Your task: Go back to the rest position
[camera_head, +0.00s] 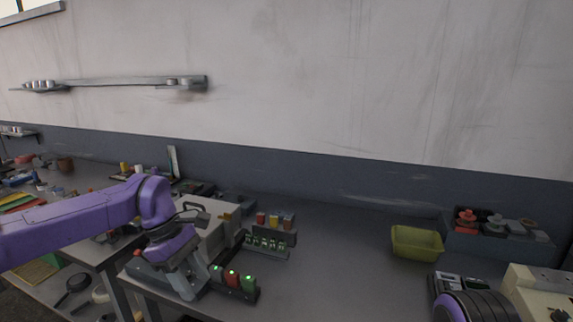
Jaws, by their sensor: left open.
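My purple left arm comes in from the left and bends down at its wrist. My left gripper (186,288) points down at the left end of the table, in front of a grey machine (215,235) with a dark handle. It is open, and I see nothing held in it. It is just left of a dark rack (238,290) with red and green lit items; I cannot tell whether they touch. Part of my right arm shows at the bottom right edge, but its gripper is out of view.
A yellow-green bin (416,243) stands at the right on the grey table (335,270). A small rack (266,246) stands mid-table. The table between rack and bin is clear.

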